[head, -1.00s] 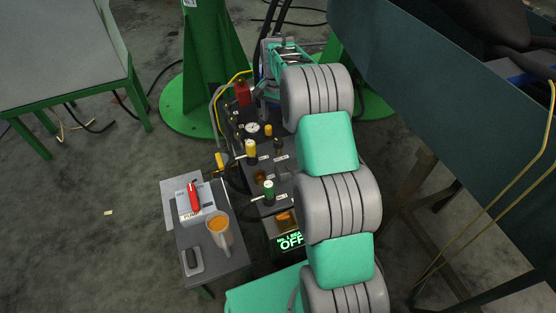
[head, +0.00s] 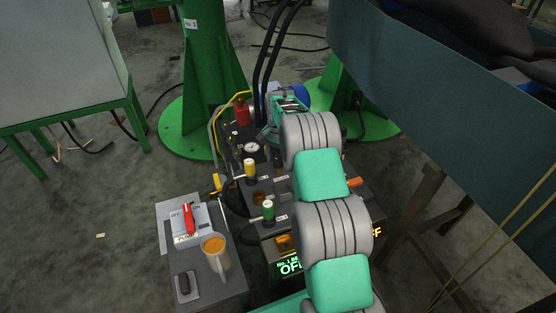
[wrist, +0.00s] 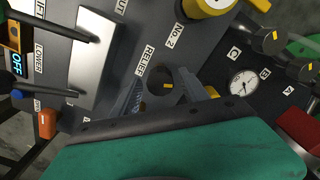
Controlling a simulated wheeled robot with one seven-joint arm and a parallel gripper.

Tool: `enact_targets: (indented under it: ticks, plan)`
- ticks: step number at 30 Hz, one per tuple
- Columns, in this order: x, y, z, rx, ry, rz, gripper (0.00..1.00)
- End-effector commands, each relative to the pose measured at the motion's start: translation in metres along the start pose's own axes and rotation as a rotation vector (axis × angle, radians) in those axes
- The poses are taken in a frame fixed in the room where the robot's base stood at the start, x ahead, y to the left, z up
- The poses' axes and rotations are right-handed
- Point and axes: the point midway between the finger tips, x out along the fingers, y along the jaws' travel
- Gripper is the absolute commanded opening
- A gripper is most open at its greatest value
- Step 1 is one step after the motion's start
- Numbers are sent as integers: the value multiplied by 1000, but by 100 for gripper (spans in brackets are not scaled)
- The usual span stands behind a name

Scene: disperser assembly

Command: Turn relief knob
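The relief knob (wrist: 167,85) is dark and round with a small orange mark. It sits beside the RELIEF label (wrist: 147,62) on the dark control panel in the wrist view. My gripper (wrist: 165,96) reaches in from below, with one grey finger on each side of the knob. The fingers are apart; I cannot tell whether either touches the knob. In the head view my arm hides the relief knob and my fingertips. The control panel (head: 233,192) shows left of my arm there.
The panel also carries a yellow-topped valve (head: 250,167), a green-topped valve (head: 268,209) and a pressure gauge (head: 251,148). An orange handle (head: 355,182) sticks out right of my arm. A green pillar (head: 206,70) rises behind.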

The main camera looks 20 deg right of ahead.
Motion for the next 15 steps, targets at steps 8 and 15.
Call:
enact_targets:
  ticks: [8,15]
  plan:
    - [0,0,0,0,0,0,29]
    - [0,0,0,-1,0,0,9]
